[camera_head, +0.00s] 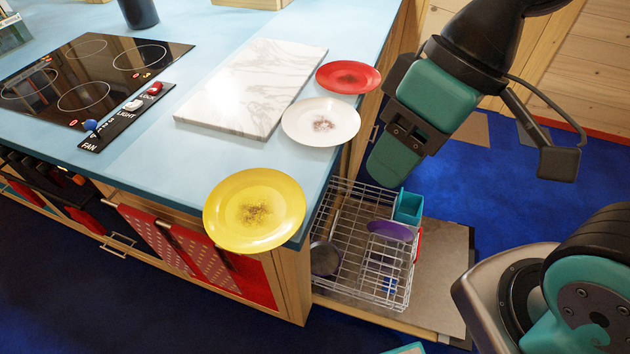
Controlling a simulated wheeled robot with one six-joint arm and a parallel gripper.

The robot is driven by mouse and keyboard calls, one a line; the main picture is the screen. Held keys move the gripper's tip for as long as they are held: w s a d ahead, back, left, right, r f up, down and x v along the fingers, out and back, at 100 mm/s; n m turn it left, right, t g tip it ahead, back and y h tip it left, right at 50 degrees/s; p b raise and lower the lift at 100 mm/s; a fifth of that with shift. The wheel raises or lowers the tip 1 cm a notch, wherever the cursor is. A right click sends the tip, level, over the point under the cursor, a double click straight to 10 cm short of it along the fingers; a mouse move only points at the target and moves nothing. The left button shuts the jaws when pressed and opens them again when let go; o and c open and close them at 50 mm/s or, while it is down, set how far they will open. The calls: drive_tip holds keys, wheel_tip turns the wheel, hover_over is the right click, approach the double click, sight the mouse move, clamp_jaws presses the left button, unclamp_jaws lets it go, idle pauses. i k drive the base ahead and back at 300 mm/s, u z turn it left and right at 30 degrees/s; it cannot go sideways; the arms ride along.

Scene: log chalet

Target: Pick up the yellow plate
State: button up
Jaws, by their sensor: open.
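The yellow plate (232,205) lies at the near corner of the light blue counter and overhangs its edge. It has a dark smudge in its middle. My gripper (388,165) hangs to the right of the counter, above the dishwasher rack and apart from the plate, to its upper right in the picture. It is open, and nothing shows between its fingers; only part of the fingers can be made out.
A white plate (343,125) with a smudge and a red plate (348,77) lie along the counter's right edge. A marble board (250,90) and a black cooktop (95,75) are behind. An open dishwasher rack (345,235) holds a purple plate (390,231) and a teal cup (408,208).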

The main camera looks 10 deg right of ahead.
sight(255, 211)
drive_tip(key=z, duration=1.05)
drive_tip(key=k, duration=1.2)
drive_tip(key=u, duration=1.65)
